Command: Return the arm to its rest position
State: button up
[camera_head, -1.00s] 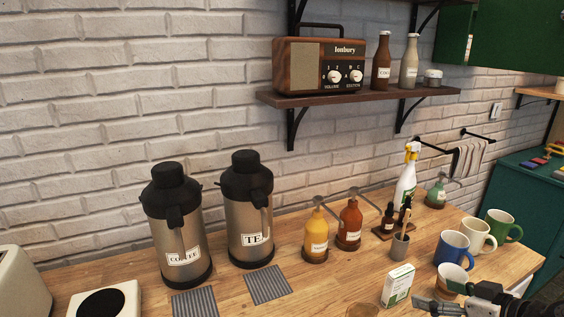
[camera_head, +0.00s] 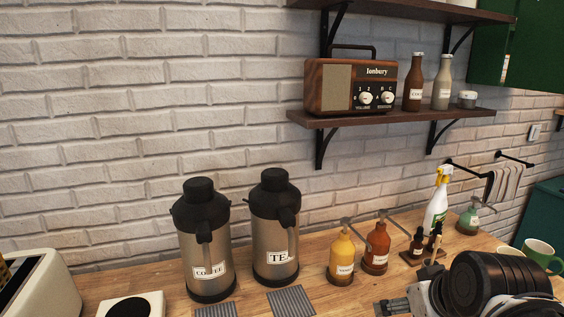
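My arm reaches in from the lower right corner of the head view, with a thick black joint and white and grey links. My gripper (camera_head: 388,307) shows at the bottom edge, pointing left over the wooden counter (camera_head: 110,285). Its tips are small and partly cut off by the frame, so I cannot tell how far apart they are. No held object is visible at the tips. The arm covers part of the counter's right side.
Coffee (camera_head: 205,245) and tea (camera_head: 276,235) dispensers stand at the back. Yellow (camera_head: 341,262) and red-brown (camera_head: 376,250) pump bottles and a spray bottle (camera_head: 436,212) stand rightward. A green mug (camera_head: 541,251) is behind my arm. A shelf (camera_head: 395,118) holds a radio (camera_head: 350,84).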

jog(key=s+a+f+b, duration=0.1)
jog(key=s+a+f, duration=0.1)
jog(key=s+a, duration=0.1)
jog(key=shift+s+a+f+m+b, duration=0.3)
jog(key=shift+s+a, duration=0.05)
jog(key=shift+s, duration=0.3)
jog(key=shift+c, duration=0.2)
dwell(0.3)
